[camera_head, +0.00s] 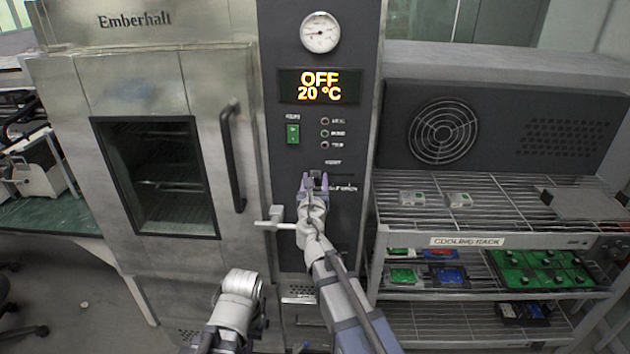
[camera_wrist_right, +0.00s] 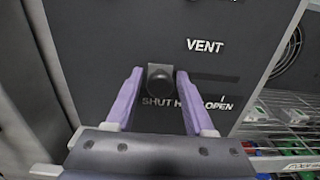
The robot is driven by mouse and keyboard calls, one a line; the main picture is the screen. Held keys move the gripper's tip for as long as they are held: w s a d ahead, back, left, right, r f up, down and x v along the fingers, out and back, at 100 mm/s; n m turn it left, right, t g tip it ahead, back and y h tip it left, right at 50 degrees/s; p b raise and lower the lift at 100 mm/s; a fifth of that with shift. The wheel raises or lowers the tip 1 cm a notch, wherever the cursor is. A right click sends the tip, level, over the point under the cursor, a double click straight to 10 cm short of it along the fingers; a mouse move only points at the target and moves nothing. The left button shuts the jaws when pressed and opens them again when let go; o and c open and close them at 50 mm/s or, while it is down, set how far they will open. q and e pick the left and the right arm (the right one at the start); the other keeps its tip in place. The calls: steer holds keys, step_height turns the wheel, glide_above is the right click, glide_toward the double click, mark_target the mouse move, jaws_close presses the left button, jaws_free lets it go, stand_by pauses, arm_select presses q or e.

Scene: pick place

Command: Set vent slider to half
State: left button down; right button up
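The vent slider's dark square knob (camera_wrist_right: 160,78) is on the black panel, above the SHUT label at the left end of the printed scale. My right gripper (camera_wrist_right: 158,88) is open, with one purple finger on each side of the knob and a small gap visible on both sides. In the head view the right gripper (camera_head: 314,183) is at the panel below the display. The right finger covers most of the middle label, leaving an H visible; OPEN is readable to its right. My left arm shows at the bottom, but its gripper is out of view.
The oven door handle (camera_head: 232,157) and a pale T-shaped latch (camera_head: 274,222) stick out left of the right gripper. A green switch (camera_head: 293,134) is above it. The cooling rack (camera_head: 440,218) with trays and parts stands at the right.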

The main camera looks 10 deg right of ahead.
jaws_close()
stand_by(1.1)
